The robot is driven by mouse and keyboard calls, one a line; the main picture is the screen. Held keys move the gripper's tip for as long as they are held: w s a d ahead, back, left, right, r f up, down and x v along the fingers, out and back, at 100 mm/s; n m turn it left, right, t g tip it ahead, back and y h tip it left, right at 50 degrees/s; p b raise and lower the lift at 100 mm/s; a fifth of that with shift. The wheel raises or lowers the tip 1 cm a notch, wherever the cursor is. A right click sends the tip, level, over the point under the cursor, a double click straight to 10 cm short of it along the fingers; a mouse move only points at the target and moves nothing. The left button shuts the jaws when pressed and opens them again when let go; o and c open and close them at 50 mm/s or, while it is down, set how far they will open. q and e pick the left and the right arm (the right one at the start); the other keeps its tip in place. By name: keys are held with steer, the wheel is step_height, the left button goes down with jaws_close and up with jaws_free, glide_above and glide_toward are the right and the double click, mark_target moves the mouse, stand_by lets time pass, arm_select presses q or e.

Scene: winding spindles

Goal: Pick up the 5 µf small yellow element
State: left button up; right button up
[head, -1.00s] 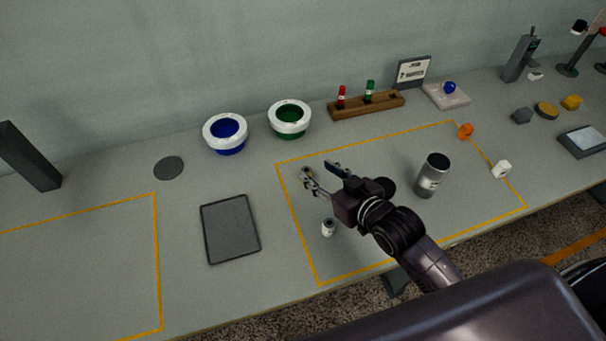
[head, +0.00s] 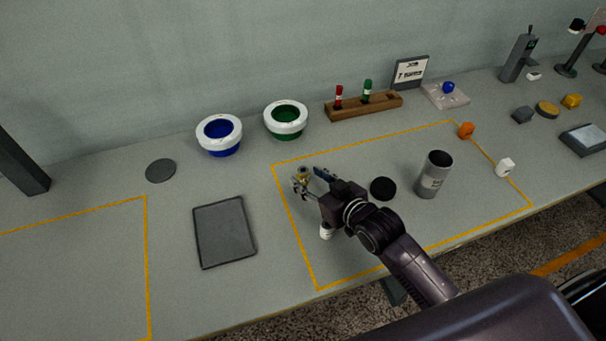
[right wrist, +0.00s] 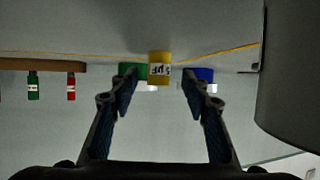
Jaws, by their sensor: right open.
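The small yellow element (head: 303,174) stands on the table near the far left of the yellow-outlined area. In the right wrist view it (right wrist: 159,68) is upside down in the picture, with a "5 µF" label. My right gripper (head: 310,181) is open, with its fingertips close to the element. In the right wrist view the element appears between the two fingertips (right wrist: 158,82); I cannot tell whether either one touches it. My left gripper is not in view.
A small white cylinder (head: 326,232) stands close beside my right gripper. A dark disc (head: 383,188) and a tall grey canister (head: 434,175) are to its right. Green (head: 286,119) and blue (head: 220,134) bowls stand behind. A dark flat tray (head: 224,232) lies to the left.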

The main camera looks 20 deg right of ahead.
mark_target(307, 175)
steer(key=shift+x, duration=1.85)
steer(key=shift+r, duration=0.15)
jaws_close()
steer(key=shift+d, duration=0.1)
steer(key=shift+r, duration=0.1)
